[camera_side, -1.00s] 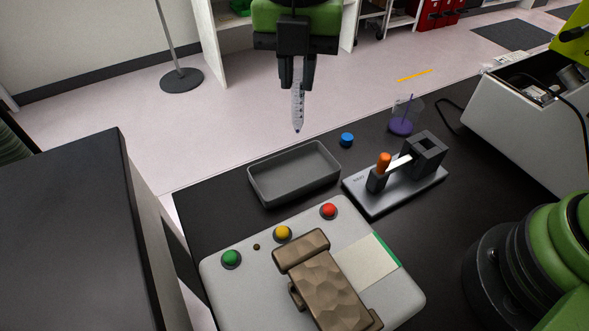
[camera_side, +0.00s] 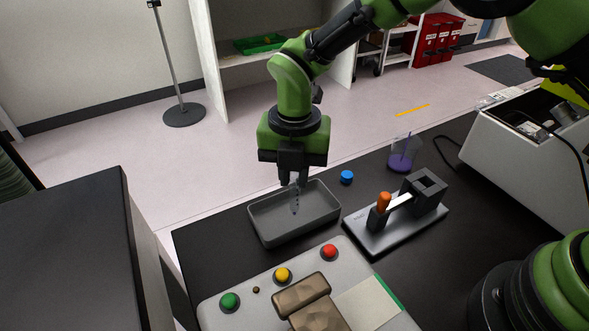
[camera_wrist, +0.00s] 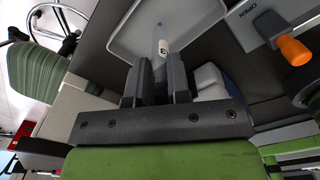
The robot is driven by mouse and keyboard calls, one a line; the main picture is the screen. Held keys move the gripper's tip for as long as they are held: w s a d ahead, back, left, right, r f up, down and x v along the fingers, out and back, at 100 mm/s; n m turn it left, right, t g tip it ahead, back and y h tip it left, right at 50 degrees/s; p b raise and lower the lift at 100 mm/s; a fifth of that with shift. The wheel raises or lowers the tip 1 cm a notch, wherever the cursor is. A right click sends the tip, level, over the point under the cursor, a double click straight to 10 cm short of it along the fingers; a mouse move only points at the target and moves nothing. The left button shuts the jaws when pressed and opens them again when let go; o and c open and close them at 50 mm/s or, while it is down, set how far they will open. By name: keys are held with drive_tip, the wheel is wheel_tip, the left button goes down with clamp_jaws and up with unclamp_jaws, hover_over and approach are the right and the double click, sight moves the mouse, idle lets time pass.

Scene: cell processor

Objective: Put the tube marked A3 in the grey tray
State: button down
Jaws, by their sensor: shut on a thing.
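My gripper (camera_side: 291,183) is shut on a slim clear tube (camera_side: 296,202) and holds it upright, tip down. The tube's lower part is within the outline of the grey tray (camera_side: 262,232); whether its tip touches the tray floor I cannot tell. In the wrist view, the tube (camera_wrist: 162,45) sticks out beyond my gripper (camera_wrist: 157,68) over the tray (camera_wrist: 122,40). A white label with a dark "3" shows on it; the rest of the marking is hidden. The tray holds nothing else that I can see.
A blue cap (camera_side: 347,177) lies just right of the tray, with a beaker of purple liquid (camera_side: 403,155) beyond it. A stand with an orange-handled lever (camera_side: 384,202) is at right. A machine with coloured buttons (camera_side: 282,275) is in front.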

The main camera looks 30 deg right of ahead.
sight(295, 206)
drive_tip(key=shift+f, duration=0.15)
drive_tip(key=c, duration=1.1)
unclamp_jaws()
wheel_tip(295, 206, up, 12)
drive_tip(key=shift+r, duration=0.2)
